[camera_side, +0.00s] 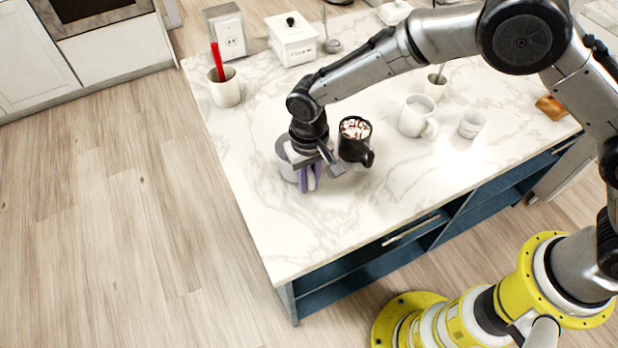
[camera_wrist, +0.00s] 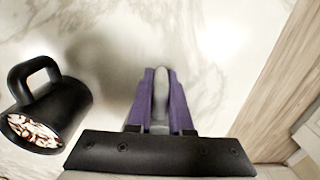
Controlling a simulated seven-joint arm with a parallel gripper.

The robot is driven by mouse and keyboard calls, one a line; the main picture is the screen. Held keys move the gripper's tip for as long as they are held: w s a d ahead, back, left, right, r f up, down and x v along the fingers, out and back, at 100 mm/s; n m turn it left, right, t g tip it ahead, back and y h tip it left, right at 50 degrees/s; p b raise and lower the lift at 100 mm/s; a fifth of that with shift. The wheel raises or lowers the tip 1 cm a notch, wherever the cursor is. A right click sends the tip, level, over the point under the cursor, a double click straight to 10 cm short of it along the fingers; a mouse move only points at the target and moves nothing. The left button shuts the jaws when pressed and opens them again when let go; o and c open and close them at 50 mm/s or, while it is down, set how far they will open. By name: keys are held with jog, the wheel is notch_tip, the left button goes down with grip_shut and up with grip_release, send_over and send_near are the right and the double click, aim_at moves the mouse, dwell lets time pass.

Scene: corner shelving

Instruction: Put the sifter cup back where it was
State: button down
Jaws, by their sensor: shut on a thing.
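My gripper (camera_side: 310,180) has purple fingers and points down over the near left part of the marble counter. A grey metal cup (camera_side: 283,161), which looks like the sifter cup, is right beside the fingers and partly hidden behind my wrist. In the wrist view the fingers (camera_wrist: 160,98) are closed on a narrow grey piece (camera_wrist: 161,84), apparently the cup's handle. The cup's body is not clearly seen there. I cannot tell whether the cup touches the counter (camera_side: 380,220).
A black mug of marshmallow-topped drink (camera_side: 354,128) stands close to the right of my gripper. A white mug (camera_side: 417,116) and small white cup (camera_side: 471,124) are farther right. A holder with a red utensil (camera_side: 225,88) and white canister (camera_side: 293,42) stand behind. The counter's front is clear.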

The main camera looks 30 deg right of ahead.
jog(key=shift+f, duration=0.1)
jog(key=c, duration=0.8)
grip_release()
notch_tip(320, 180, up, 12)
jog(key=shift+f, duration=0.2)
jog(key=shift+r, duration=0.35)
